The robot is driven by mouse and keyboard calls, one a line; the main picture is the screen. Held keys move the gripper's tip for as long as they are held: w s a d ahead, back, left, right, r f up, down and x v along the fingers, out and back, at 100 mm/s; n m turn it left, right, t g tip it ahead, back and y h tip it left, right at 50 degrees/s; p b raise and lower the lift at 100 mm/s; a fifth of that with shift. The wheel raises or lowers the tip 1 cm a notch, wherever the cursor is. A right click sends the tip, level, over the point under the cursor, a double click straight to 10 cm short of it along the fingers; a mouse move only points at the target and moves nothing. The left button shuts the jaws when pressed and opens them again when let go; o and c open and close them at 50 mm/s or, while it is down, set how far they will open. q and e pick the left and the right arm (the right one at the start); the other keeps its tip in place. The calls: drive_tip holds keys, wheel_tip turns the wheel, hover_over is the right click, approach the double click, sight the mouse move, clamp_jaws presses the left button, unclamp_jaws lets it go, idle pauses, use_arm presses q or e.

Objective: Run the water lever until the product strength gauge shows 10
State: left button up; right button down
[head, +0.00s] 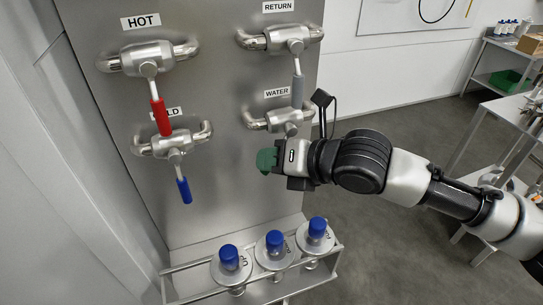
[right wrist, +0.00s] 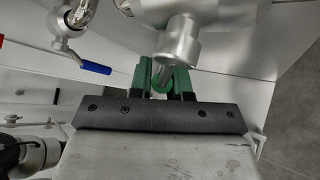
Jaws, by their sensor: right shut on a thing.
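The water valve (head: 285,119) is a grey metal body on the panel, under the label "WATER" (head: 276,93). My right gripper (head: 266,160) is just below it, with green fingertips. In the head view the lever is mostly hidden behind my gripper. The product strength gauge is not in view, so its reading cannot be told. My left gripper is not in view.
The red hot lever (head: 160,116), blue cold lever (head: 183,189) and grey return lever (head: 297,90) hang on the same panel. A rack (head: 258,291) with three blue-capped items stands below. Metal shelves (head: 487,75) stand at the right, with open floor between.

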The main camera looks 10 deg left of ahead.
drive_tip(key=shift+s+f, duration=0.1)
drive_tip(key=shift+f, duration=0.1)
drive_tip(key=c, duration=1.1)
unclamp_jaws()
drive_tip(key=shift+a+r, duration=0.1)
drive_tip(key=b+v, duration=0.1)
drive_tip(key=v, duration=0.9)
drive_tip(key=shift+d+r+b, duration=0.15)
drive_tip(key=shift+d+b, duration=0.2)
